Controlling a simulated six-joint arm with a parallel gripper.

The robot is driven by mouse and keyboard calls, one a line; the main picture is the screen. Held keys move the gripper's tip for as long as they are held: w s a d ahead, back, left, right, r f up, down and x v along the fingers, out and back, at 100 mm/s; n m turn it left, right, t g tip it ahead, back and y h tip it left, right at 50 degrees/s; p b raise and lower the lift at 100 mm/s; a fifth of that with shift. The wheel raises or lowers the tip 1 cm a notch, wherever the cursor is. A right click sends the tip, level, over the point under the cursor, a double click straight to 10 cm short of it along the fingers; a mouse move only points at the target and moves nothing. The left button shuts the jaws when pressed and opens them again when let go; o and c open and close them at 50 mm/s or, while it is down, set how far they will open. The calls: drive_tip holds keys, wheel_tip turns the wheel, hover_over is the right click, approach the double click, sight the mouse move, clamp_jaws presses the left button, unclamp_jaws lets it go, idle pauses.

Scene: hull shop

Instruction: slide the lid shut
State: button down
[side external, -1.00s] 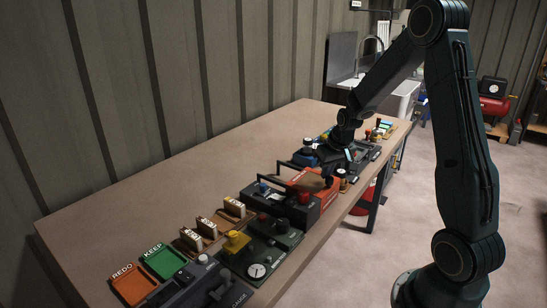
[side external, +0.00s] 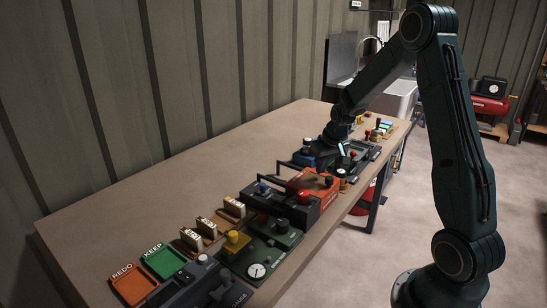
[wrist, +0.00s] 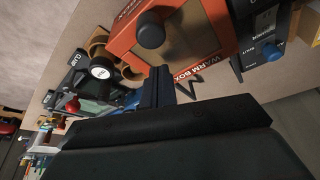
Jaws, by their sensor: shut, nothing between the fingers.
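The orange warm box (side external: 318,190) stands in the row of devices on the bench, with a dark round knob (side external: 328,181) on top. In the wrist view the orange box (wrist: 125,40) lies at the top, with its knob (wrist: 150,32) beside a brown panel (wrist: 188,35) framed in orange. I cannot tell whether that panel is the lid or how far the lid is shut. My gripper (wrist: 163,75) is shut and empty. In the side view it (side external: 343,152) is beyond the box, apart from the knob.
A black device with a handle and red dome (side external: 305,197) stands on the near side of the box. A cup-like part with a white top (wrist: 102,68) and other controls sit close to my fingers. The bench's left part (side external: 180,185) is clear.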

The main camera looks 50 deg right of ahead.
sight(324, 184)
drive_tip(key=w+v, duration=0.1)
drive_tip(key=v, duration=0.9)
drive_tip(key=shift+d+r, duration=0.15)
drive_tip(key=shift+d, duration=0.05)
drive_tip(key=shift+a, duration=0.1)
drive_tip(key=s+a+r+n, duration=0.1)
drive_tip(key=s+a+r, duration=0.15)
drive_tip(key=a, duration=0.25)
drive_tip(key=s+a+r+n+t, duration=0.1)
drive_tip(key=s+a+r, duration=0.15)
drive_tip(key=a, duration=0.25)
drive_tip(key=s+a+r+n, duration=0.1)
drive_tip(key=s+a+r, duration=0.15)
drive_tip(key=a, duration=0.35)
drive_tip(key=s+a+r+n+t+y, duration=0.1)
drive_tip(key=s+a+n, duration=0.1)
drive_tip(key=s+a, duration=0.6)
drive_tip(key=s, duration=0.4)
drive_tip(key=shift+s+a+y, duration=0.15)
drive_tip(key=shift+a+y, duration=0.15)
drive_tip(key=shift+y, duration=0.1)
